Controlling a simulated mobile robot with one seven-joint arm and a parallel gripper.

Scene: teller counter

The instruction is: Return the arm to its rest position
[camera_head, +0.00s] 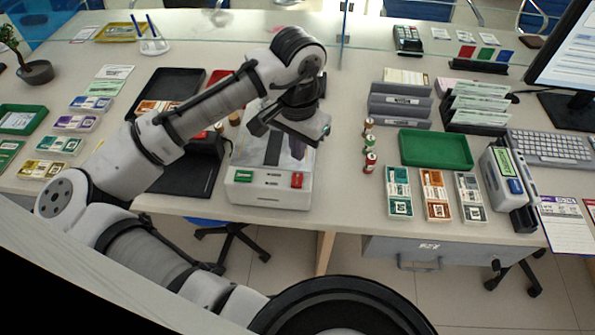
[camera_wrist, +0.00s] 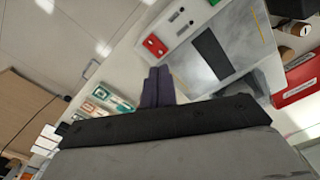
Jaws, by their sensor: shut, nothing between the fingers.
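My arm reaches across the left half of the head view, bent at the elbow, with its wrist above the counter. My gripper (camera_head: 297,150) hangs over the white counter machine (camera_head: 268,193), which has a green and a red button on its front. In the wrist view the dark fingers (camera_wrist: 157,86) are together with nothing between them. The machine shows there too, at the upper middle (camera_wrist: 180,35). Part of the machine's top is hidden behind my wrist in the head view.
A dark tray (camera_head: 170,85) and several note bundles (camera_head: 75,123) lie left. A glass screen (camera_head: 344,40) stands behind. Bare counter shows at front left.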

